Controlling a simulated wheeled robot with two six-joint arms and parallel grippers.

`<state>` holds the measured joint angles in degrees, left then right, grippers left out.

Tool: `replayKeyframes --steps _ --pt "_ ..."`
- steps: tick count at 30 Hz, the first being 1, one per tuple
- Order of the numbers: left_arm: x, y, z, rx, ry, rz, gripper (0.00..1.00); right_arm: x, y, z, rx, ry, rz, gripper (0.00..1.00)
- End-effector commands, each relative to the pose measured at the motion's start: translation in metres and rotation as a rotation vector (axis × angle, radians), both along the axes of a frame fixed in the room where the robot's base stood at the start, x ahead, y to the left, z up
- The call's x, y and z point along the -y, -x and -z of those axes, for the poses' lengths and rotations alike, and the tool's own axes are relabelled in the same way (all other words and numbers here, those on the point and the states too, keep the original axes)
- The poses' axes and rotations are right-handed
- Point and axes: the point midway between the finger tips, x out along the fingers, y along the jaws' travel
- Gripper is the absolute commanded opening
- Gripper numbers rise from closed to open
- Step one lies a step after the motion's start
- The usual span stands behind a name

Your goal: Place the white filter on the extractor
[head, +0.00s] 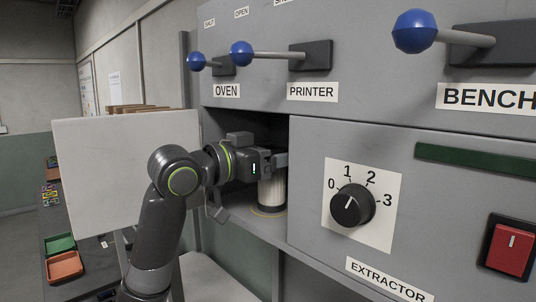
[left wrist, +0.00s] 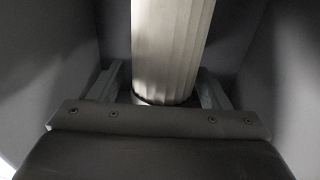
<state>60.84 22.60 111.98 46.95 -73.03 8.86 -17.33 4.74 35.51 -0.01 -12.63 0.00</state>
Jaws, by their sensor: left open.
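The white filter (head: 271,192) is a ribbed cylinder standing upright in the open compartment left of the extractor panel (head: 345,190). It sits within a yellow ring mark on the compartment floor. My left gripper (head: 272,162) reaches into the compartment at the filter's upper part. It is open. In the left wrist view the filter (left wrist: 170,50) stands between the two fingers of the left gripper (left wrist: 162,92), with small gaps visible on both sides. The gripper hides the filter's top in the head view. My right gripper is not in view.
The compartment's open door (head: 120,165) stands to the left. Blue-knobbed levers (head: 242,53) stick out above the compartment. The dial (head: 352,205) points between 0 and 2, near 1. A red switch (head: 508,248) is at right. Green (head: 60,243) and orange (head: 65,265) trays lie far left.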

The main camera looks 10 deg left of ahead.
Motion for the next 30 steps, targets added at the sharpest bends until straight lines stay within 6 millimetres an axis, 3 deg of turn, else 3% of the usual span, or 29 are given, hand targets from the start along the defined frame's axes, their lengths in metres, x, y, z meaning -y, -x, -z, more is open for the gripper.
replayKeyframes --steps 21,30 --pt "-0.060 0.070 0.001 0.002 -0.005 -0.005 0.71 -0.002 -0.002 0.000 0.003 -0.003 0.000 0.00" --pt "-0.074 0.088 0.001 0.001 -0.003 -0.003 0.71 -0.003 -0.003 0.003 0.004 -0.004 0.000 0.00"
